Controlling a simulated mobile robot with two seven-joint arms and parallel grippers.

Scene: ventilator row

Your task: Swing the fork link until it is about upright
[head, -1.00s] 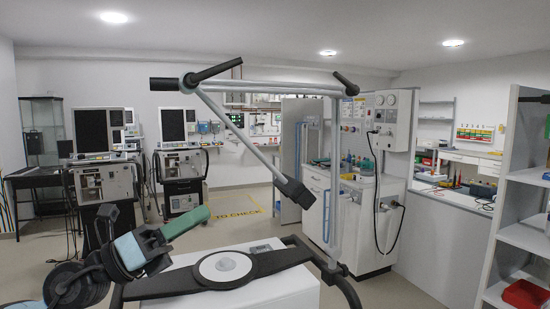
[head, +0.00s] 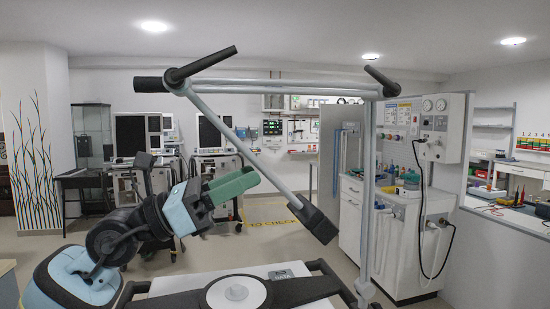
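The grey fork link (head: 258,155) hangs from the joint at the left end of a horizontal grey double bar (head: 280,86). It slants down to the right, well off upright, and ends in a black block (head: 320,224). An upright grey post (head: 368,190) carries the bar's right end. My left gripper (head: 250,179), with green end parts, is to the left of the link's middle and appears close to it in the picture. Depth and contact are unclear, as is whether its fingers are open. My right gripper is out of view.
A white-topped unit with a black tray-like rim and round white disc (head: 236,292) stands below the link. A white cabinet (head: 405,245) with hoses and gauges stands at the right. Ventilator carts (head: 213,150) stand behind. Floor shows between them.

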